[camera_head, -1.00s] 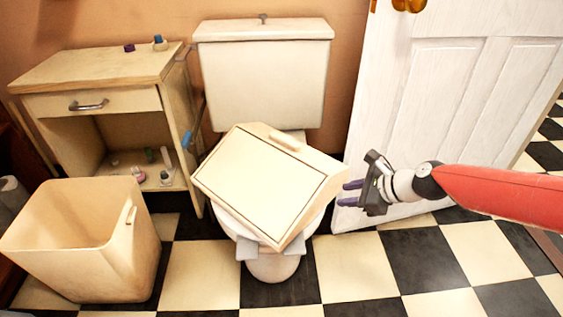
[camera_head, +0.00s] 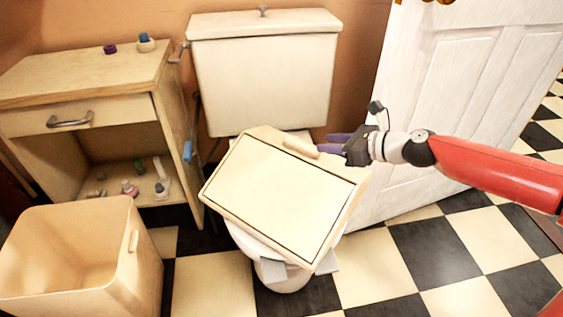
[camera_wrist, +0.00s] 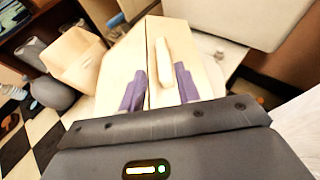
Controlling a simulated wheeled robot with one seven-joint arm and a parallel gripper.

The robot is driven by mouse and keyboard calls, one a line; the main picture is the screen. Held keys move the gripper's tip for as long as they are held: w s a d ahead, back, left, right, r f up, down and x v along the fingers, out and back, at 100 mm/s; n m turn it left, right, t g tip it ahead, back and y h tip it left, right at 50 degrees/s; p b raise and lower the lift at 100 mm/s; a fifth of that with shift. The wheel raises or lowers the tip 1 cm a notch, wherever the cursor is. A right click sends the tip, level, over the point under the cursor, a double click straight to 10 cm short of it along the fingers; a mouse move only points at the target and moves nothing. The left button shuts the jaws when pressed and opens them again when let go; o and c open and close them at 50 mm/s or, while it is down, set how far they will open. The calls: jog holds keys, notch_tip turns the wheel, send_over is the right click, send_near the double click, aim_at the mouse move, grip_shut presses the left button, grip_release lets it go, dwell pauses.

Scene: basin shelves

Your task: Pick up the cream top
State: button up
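The cream top (camera_head: 285,195) is a boxy lid with a raised panel and a bar handle (camera_head: 301,147) near its upper edge. It lies tilted and turned across the white toilet (camera_head: 262,238), hiding most of the bowl. My gripper (camera_head: 331,145) is at the right end of the handle, its purple fingers pointing left. In the wrist view, the fingers (camera_wrist: 159,84) are spread apart, with the handle (camera_wrist: 163,63) ahead and between them. Nothing is held. I cannot tell whether the fingers touch the top.
An open cream bin (camera_head: 75,262) stands at the lower left. Behind it is a wooden cabinet (camera_head: 85,75) with small bottles on its shelf and top. The toilet tank (camera_head: 262,75) rises behind the top. A white door (camera_head: 455,90) stands close behind my arm. Checkered floor is free at right.

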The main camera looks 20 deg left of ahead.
aim_at(304, 145)
jog(key=x, duration=0.3)
jog(key=f+b+x, duration=0.1)
jog(key=x, duration=0.3)
jog(key=shift+w+f, duration=0.1)
jog(key=shift+w, duration=0.05)
grip_shut()
